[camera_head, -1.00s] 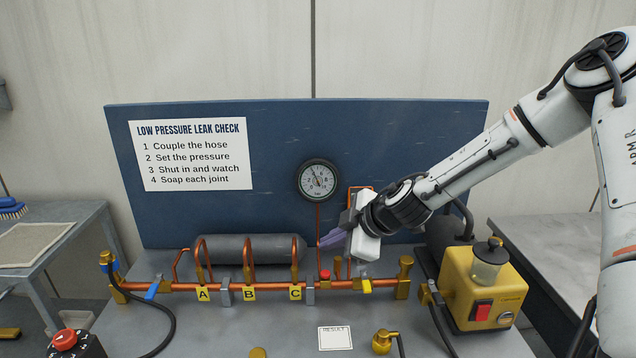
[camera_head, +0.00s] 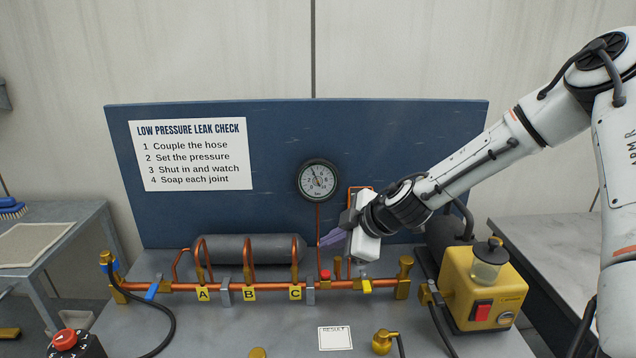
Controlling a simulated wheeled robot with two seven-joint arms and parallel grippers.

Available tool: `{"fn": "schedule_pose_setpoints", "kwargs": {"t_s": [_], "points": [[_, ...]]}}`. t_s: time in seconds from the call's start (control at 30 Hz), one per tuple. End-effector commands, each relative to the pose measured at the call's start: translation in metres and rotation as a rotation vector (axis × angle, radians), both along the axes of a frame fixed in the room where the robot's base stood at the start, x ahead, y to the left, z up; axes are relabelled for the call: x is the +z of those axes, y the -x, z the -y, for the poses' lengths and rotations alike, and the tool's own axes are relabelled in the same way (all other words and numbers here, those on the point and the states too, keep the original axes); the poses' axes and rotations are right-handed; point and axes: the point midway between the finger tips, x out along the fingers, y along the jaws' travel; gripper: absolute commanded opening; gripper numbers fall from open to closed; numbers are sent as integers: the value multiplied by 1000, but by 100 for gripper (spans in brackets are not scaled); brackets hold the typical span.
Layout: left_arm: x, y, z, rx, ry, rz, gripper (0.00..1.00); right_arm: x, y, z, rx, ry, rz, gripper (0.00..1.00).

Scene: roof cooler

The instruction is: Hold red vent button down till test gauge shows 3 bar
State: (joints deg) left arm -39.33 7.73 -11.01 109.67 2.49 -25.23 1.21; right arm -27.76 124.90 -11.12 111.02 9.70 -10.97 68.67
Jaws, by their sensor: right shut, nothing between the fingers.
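The red vent button (camera_head: 325,275) sits on top of the copper pipe, right of the yellow tag C. The test gauge (camera_head: 318,181) is a round dial on the blue board above it; its needle leans up and left, and the exact reading is too small to tell. My right gripper (camera_head: 325,241) is shut and empty, with its purple fingertips pointing left and a little down. The tips are above the red button and apart from it, below the gauge. My left gripper is not in view.
A yellow pump (camera_head: 484,287) stands on the right of the bench. A yellow-handled valve (camera_head: 366,286) is just right of the button. A grey cylinder (camera_head: 250,249) lies behind the pipe. A red stop button (camera_head: 65,340) is at the front left.

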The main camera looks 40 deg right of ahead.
Motion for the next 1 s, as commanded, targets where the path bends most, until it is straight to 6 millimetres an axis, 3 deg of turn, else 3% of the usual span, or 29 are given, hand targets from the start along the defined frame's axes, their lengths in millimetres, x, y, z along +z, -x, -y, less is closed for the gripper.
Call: {"fn": "schedule_pose_setpoints", "kwargs": {"t_s": [0.7,1.0], "points": [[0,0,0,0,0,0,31,1,-1,0,-2,0,4,0],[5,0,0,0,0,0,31,27,-16,12,-62,18,99,0]]}}
